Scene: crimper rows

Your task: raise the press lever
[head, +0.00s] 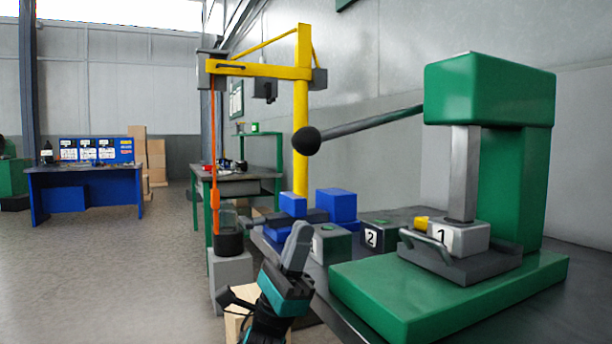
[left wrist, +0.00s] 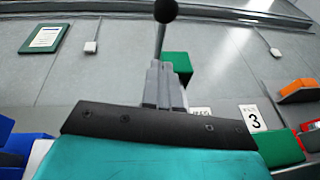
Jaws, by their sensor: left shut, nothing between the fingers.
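The press (head: 510,150) is green and stands on a green base at the right of the head view. Its lever (head: 370,124) is a grey rod with a black ball knob (head: 306,141), reaching left from the press head and sloping slightly down. The ram (head: 464,175) is down at a grey block marked 1 (head: 460,238). My left gripper (head: 298,245) is shut and empty, pointing up, below the knob and apart from it. In the left wrist view the knob (left wrist: 166,11) shows beyond the shut fingers (left wrist: 163,85). My right gripper is out of view.
A blue workbench (head: 85,185) is far left. The air around the knob looks clear.

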